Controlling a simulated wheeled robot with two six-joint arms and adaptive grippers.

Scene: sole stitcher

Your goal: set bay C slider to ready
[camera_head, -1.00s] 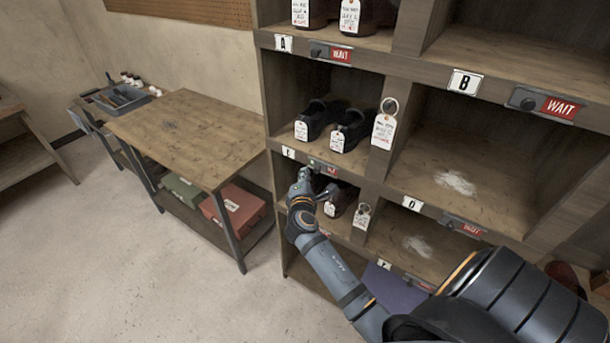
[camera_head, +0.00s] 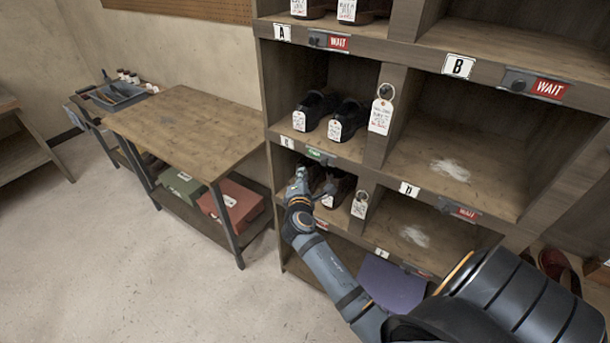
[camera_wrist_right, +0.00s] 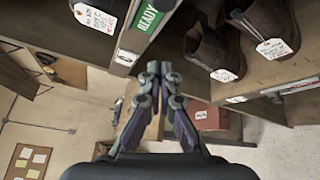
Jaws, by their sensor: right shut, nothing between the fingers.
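The bay C slider (camera_head: 317,156) sits on the shelf lip right of a small white letter plate (camera_head: 287,142). It shows a green label, and the right wrist view reads READY on this green label (camera_wrist_right: 150,18). My right gripper (camera_head: 300,178) is just below and left of the slider, apart from it. In the wrist view its fingers (camera_wrist_right: 160,72) are closed together with nothing between them. The slider's knob is hard to make out. My left gripper is not in view.
Sliders at bay A (camera_head: 330,41), bay B (camera_head: 535,84) and bay D (camera_head: 460,211) show red. Tagged dark shoes (camera_head: 318,107) stand in the cubby above the lip, with more below. A wooden table (camera_head: 190,125) stands left, with open floor before it.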

